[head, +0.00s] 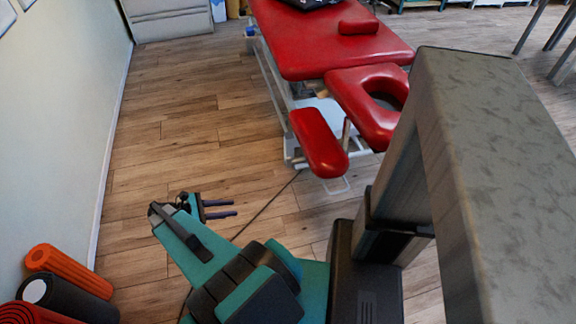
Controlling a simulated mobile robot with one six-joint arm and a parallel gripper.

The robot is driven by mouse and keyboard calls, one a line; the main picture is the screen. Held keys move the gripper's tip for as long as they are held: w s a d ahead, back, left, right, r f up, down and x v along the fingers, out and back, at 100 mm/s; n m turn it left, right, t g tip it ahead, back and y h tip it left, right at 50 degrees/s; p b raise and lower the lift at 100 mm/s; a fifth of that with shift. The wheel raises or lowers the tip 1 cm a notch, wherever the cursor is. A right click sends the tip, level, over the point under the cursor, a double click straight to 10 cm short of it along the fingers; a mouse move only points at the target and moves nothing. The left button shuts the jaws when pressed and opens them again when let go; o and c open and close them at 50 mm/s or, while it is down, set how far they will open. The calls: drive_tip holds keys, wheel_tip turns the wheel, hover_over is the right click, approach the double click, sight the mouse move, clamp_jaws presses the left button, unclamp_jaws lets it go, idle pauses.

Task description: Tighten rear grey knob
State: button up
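A red treatment table (325,45) with a white frame stands at the top centre. Its near end has a headrest (352,100) with a round face hole and a lower red arm pad (318,143). I cannot make out a grey knob on it in this view. My gripper (233,208) is low on the left, well apart from the table and to the left of the arm pad. Its two dark fingers point right with a gap between them, and I see nothing held. My grey column hides the floor right of the headrest.
Foam rollers, orange (68,270), black (80,300) and red (32,314), lie at the bottom left by the wall. A dark cable (265,208) runs across the wooden floor. A pale cabinet (168,20) stands at the back left. The floor left of the table is clear.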

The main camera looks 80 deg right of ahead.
sight(288, 162)
drive_tip(key=s+d+r+g+b, duration=0.1)
drive_tip(key=s+d+r+g, duration=0.1)
drive_tip(key=d, duration=0.5)
drive_tip(key=s+d+r+g+b, duration=0.1)
drive_tip(key=s+d+r+g, duration=0.2)
drive_tip(key=s+d+r, duration=0.2)
drive_tip(key=shift+s+d+r+n+h+b, duration=0.25)
drive_tip(key=shift+d+r+n+h+b, duration=0.15)
drive_tip(key=shift+d, duration=0.7)
drive_tip(key=shift+s, duration=0.1)
drive_tip(key=shift+x, duration=6.8)
drive_tip(key=shift+c, duration=0.5)
clamp_jaws()
